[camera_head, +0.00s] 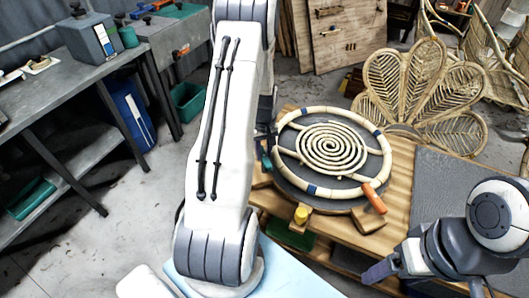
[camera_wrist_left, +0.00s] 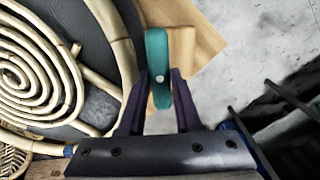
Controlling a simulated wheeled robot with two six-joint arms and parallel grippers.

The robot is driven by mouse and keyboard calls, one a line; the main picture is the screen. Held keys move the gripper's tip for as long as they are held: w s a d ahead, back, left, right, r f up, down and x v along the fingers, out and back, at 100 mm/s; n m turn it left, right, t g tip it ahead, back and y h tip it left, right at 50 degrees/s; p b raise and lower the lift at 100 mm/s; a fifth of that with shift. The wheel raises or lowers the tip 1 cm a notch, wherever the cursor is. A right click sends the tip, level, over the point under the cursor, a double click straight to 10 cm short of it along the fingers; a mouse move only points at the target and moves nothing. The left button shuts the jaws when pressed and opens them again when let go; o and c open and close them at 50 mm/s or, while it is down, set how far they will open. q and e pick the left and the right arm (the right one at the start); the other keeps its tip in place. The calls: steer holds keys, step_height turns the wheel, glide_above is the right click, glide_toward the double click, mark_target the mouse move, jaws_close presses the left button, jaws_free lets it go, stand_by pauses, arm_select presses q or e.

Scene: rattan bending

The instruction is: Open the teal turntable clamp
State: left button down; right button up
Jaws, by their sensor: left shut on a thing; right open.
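The round dark turntable (camera_head: 296,178) sits on the wooden workbench and carries a rattan ring (camera_head: 298,199) with a coiled spiral (camera_head: 332,148) inside it. The teal clamp (camera_head: 265,155) is at the turntable's left edge, partly hidden by my left arm. In the left wrist view the teal clamp (camera_wrist_left: 157,50) stands between the two dark fingers of my left gripper (camera_wrist_left: 160,95), which is shut on it. Beside it are a wooden block (camera_wrist_left: 205,35) and the rattan ring's edge. My right gripper (camera_head: 381,271) is open at the lower right, apart from the turntable.
An orange clamp (camera_head: 374,198) and a yellow clamp (camera_head: 301,215) are at the turntable's front edge. A woven rattan fan (camera_head: 425,90) stands behind it. A grey mat (camera_head: 450,180) covers the bench's right side. A metal table (camera_head: 75,95) stands left, with open floor between.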

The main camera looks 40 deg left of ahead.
arm_select(q)
steer(key=c, duration=0.6)
jaws_free()
step_height(320, 180, up, 11)
steer(key=b, duration=0.1)
steer(key=shift+f, duration=0.2)
